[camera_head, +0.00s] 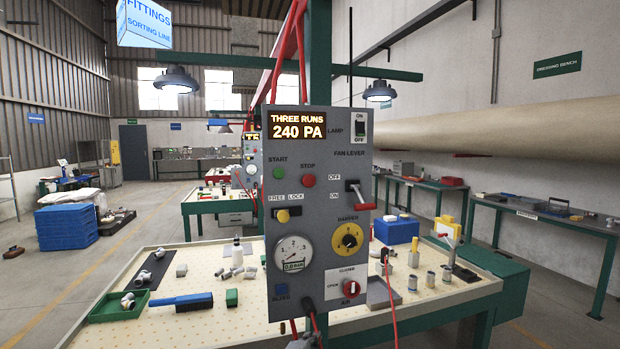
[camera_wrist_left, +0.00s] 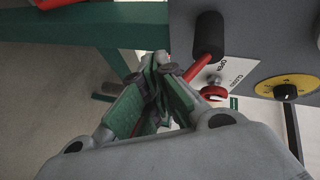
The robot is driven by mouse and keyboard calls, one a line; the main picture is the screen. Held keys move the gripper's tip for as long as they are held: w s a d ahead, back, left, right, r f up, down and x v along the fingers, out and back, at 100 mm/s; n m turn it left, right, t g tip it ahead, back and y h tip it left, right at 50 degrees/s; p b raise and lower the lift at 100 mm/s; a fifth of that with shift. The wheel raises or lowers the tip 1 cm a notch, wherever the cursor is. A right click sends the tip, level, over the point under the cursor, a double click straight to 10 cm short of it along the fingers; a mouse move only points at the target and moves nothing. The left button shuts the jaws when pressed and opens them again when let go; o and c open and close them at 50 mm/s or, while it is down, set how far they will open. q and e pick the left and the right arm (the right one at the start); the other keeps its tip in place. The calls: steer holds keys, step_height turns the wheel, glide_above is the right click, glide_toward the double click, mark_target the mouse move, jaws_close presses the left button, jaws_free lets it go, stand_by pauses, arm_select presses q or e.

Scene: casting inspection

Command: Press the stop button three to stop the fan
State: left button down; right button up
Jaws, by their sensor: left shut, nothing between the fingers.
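The red stop button (camera_head: 309,180) sits under the word STOP on a grey control panel (camera_head: 300,225), right of the green start button (camera_head: 279,172). The panel's display (camera_head: 297,126) reads THREE RUNS 240 PA. My left gripper (camera_head: 309,340) only partly shows at the bottom edge, below the panel. In the left wrist view its green-padded fingers (camera_wrist_left: 160,75) are shut and empty, beside the panel's lower edge. The stop button is not seen in that view. My right gripper is not seen.
A black fitting (camera_wrist_left: 207,35) with a red tube is near my fingers. The pegboard table (camera_head: 170,325) holds small fittings.

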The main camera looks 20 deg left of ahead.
mark_target(309, 180)
arm_select(q)
steer(key=d+r+m+t+h+p, duration=0.1)
steer(key=r+m+t+p, duration=0.1)
steer(key=r, duration=1.3)
steer(key=s+d+r+m+t+p, duration=0.1)
steer(key=d+r+m+t+p, duration=0.1)
steer(key=r, duration=1.3)
steer(key=d+r+m+t+h+p, duration=0.1)
steer(key=r+m+t+p, duration=0.2)
steer(key=r, duration=1.2)
steer(key=shift+s+d+r+m+t+h+p, duration=0.15)
steer(key=shift+s+d+m+t+h+p, duration=0.2)
steer(key=shift+m+p, duration=0.4)
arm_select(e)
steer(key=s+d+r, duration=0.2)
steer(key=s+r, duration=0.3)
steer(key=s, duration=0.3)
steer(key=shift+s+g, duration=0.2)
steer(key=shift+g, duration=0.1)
arm_select(q)
steer(key=shift+w+a, duration=0.15)
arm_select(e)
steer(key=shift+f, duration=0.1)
